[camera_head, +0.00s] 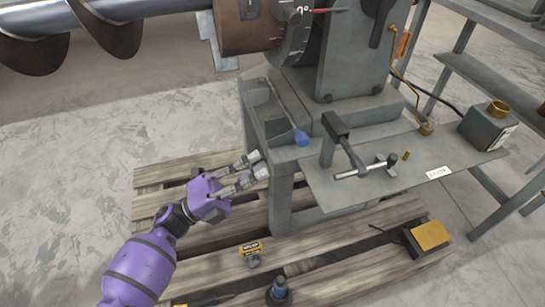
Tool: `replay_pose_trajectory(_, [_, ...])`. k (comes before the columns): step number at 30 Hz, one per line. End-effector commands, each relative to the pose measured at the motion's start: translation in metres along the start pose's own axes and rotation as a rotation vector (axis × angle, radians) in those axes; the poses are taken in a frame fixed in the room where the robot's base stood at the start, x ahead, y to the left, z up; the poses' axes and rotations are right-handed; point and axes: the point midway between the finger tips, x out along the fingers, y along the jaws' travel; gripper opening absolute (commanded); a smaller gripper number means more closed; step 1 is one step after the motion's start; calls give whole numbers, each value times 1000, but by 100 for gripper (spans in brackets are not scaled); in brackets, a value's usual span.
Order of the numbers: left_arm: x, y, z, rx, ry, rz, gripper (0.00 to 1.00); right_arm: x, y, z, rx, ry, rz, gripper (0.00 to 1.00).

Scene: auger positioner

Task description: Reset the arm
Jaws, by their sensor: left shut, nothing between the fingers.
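The grey auger positioner (345,70) stands on a wooden pallet. A thin lever with a blue knob (302,138) slants down along its left side. A dark upright handle (334,128) and a metal T-shaped clamp (364,170) sit to the right, at the side plate. A dial with a red pointer (325,10) is at the top. My left gripper (256,164) is purple with grey fingers, shut and empty. It is just left of the machine's base, below and left of the blue knob. Whether it touches the base cannot be told. My right gripper is out of view.
The wooden pallet (215,270) carries a small yellow and black item (251,253), a dark blue-tipped object (279,289) and a yellow pedal (431,235). The side plate (400,170) juts out to the right. A large auger (115,35) crosses the upper left. Concrete floor at left is clear.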

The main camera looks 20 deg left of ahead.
Motion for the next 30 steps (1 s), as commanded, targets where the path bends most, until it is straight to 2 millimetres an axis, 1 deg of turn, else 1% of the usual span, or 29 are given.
replay_pose_trajectory(1, [-12, 0, 0, -1, -1, 3, 0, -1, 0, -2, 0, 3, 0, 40])
replay_pose_trajectory(3, [-26, 1, 0, -2, -1, 2, 0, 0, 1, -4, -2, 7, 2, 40])
replay_pose_trajectory(6, [-41, 0, 0, -1, -1, 1, 0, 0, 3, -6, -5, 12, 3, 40])
replay_pose_trajectory(9, [-52, 0, 0, -1, 0, 1, 0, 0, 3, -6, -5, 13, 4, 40])
replay_pose_trajectory(13, [-58, 0, 0, 0, 1, -1, 0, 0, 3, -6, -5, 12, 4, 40])
replay_pose_trajectory(20, [-58, 1, 2, -13, -8, 3, 0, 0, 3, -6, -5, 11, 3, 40])
replay_pose_trajectory(23, [-58, 6, 21, -51, -88, 26, 0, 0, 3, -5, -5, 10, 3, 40])
replay_pose_trajectory(26, [-49, 6, 51, -126, -232, 32, 0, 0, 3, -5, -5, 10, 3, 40])
replay_pose_trajectory(27, [-47, 9, 60, -179, -306, 33, 0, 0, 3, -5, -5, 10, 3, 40])
replay_pose_trajectory(29, [-58, 22, 67, -283, -440, 47, 0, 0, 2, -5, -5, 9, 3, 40])
replay_pose_trajectory(30, [-70, 33, 66, -360, -534, 60, 0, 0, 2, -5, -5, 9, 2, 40])
